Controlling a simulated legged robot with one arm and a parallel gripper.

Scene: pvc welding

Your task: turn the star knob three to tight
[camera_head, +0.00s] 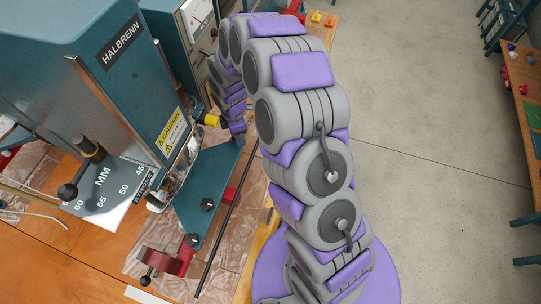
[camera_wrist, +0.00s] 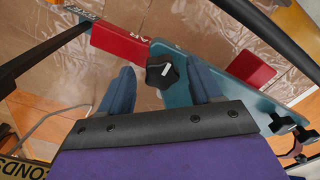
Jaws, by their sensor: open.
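A black star knob (camera_wrist: 162,70) with a white mark on its top sits on a teal plate in the wrist view. My gripper (camera_wrist: 160,66) is open, with one blue-grey finger to the left of this knob and one to the right. Gaps show between the knob and both fingers, so it is not held. I cannot read a number on the knob.
The teal machine (camera_head: 115,60) stands at the left. A red block (camera_wrist: 118,43) and a red piece (camera_wrist: 252,68) flank the plate. More black knobs (camera_wrist: 282,122) are at the lower right. A black rod (camera_head: 226,215) crosses beside the plate. Open floor (camera_head: 430,160) lies right.

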